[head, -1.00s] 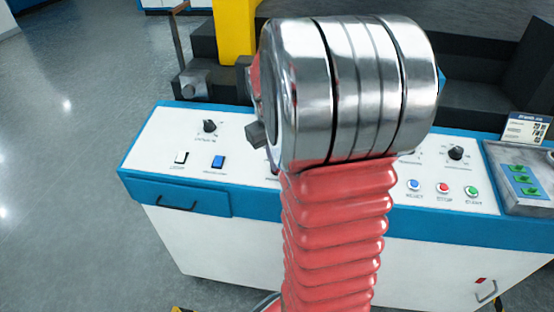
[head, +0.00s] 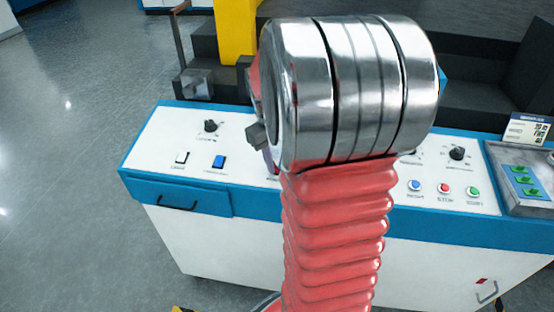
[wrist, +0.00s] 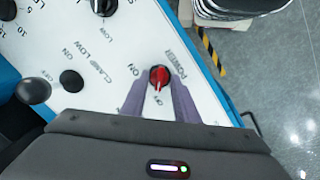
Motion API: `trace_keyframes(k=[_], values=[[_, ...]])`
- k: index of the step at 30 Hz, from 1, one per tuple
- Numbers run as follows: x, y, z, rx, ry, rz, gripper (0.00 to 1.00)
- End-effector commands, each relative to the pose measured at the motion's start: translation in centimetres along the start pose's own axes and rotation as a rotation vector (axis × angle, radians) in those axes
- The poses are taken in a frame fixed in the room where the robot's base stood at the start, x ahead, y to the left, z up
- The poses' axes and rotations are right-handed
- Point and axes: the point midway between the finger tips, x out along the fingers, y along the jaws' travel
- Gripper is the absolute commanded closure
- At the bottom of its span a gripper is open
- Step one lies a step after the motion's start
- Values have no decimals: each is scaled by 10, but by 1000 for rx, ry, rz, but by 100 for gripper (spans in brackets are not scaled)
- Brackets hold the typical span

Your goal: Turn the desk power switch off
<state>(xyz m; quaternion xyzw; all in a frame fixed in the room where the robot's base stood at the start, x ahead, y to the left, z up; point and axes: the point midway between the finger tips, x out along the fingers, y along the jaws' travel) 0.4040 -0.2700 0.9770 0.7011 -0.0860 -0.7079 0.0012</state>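The power switch (wrist: 159,76) is a small red rotary knob on a dark round base, beside the word POWER in the wrist view. Its raised bar runs roughly up and down in that picture, with a pale mark at the end toward my gripper, near small lettering. ON is printed to its left. My gripper (wrist: 159,83) has its two purple-grey fingers apart, one on each side of the knob. Narrow gaps seem to show between fingers and knob; contact is not clear. In the head view my arm hides most of the switch and my fingers.
In the wrist view, black knobs (wrist: 72,80) stand left of the fingers.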

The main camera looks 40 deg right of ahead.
Motion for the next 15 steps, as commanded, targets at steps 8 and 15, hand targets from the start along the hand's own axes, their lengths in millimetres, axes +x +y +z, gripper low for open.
trace_keyframes(k=[8,15], values=[[-2,1,0,1,1,1,73],[-21,1,-1,1,3,2,73]])
